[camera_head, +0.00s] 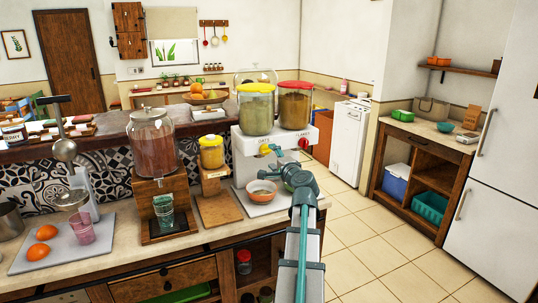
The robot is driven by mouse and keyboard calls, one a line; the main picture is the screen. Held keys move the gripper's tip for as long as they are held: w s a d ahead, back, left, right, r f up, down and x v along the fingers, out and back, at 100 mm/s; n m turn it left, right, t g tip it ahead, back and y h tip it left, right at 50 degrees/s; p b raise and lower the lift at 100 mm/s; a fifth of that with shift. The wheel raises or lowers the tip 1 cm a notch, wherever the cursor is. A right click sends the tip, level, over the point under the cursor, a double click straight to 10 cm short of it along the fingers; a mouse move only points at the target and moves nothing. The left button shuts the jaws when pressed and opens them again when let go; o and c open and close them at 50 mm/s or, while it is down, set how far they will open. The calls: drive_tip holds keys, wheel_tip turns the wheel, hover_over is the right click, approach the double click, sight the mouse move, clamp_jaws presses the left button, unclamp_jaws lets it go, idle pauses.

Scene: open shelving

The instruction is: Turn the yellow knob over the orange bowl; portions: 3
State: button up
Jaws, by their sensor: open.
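A white double dispenser (241,145) stands on the counter with two clear canisters, one with a yellow lid and one with a red lid. The yellow knob (267,149) is on its front under the yellow-lidded canister (256,112). A small orange-brown bowl (262,188) sits below it on a light base; its contents are too small to tell. My gripper (288,171) is open in front of the dispenser, right of the bowl and below and right of the yellow knob. It appears apart from the knob. Its fingers are small and partly hidden by its own body.
A red knob (303,143) sits right of the yellow one. Left are a yellow-lidded jar (211,152) on a wooden stand, a large glass drink jar (154,145) and a tray (70,250) with oranges. The floor (385,255) to the right is open.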

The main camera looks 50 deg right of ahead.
drive_tip(key=v, duration=0.6)
drive_tip(key=shift+s, duration=0.3)
drive_tip(key=shift+a, duration=0.2)
idle(0.3)
drive_tip(key=w+a+f+n+g+y, duration=0.2)
drive_tip(key=a+f+n, duration=0.15)
drive_tip(key=f, duration=0.55)
drive_tip(key=w+a+f+n+g+y, duration=0.15)
drive_tip(key=a+f, duration=0.25)
drive_tip(key=f, duration=0.5)
drive_tip(key=w+a+f+n+g+y, duration=0.1)
drive_tip(key=a+f+n+g+y, duration=0.2)
drive_tip(key=f, duration=0.6)
drive_tip(key=a+f+n+g+y, duration=0.4)
drive_tip(key=a+f+n+g, duration=0.1)
drive_tip(key=a+f, duration=1.35)
drive_tip(key=s+a+f+n+g, duration=0.55)
drive_tip(key=s+a+f, duration=0.45)
drive_tip(key=a+f, duration=0.5)
drive_tip(key=s+a+f+n+g+h, duration=0.1)
drive_tip(key=s+a+f, duration=0.3)
drive_tip(key=s, duration=0.5)
drive_tip(key=s+a+f+n+g, duration=0.4)
drive_tip(key=s+a, duration=0.4)
drive_tip(key=a, duration=0.1)
drive_tip(key=shift+s+g+h+p, duration=0.3)
drive_tip(key=shift+s+h+p, duration=0.05)
drive_tip(key=shift+s+p, duration=0.05)
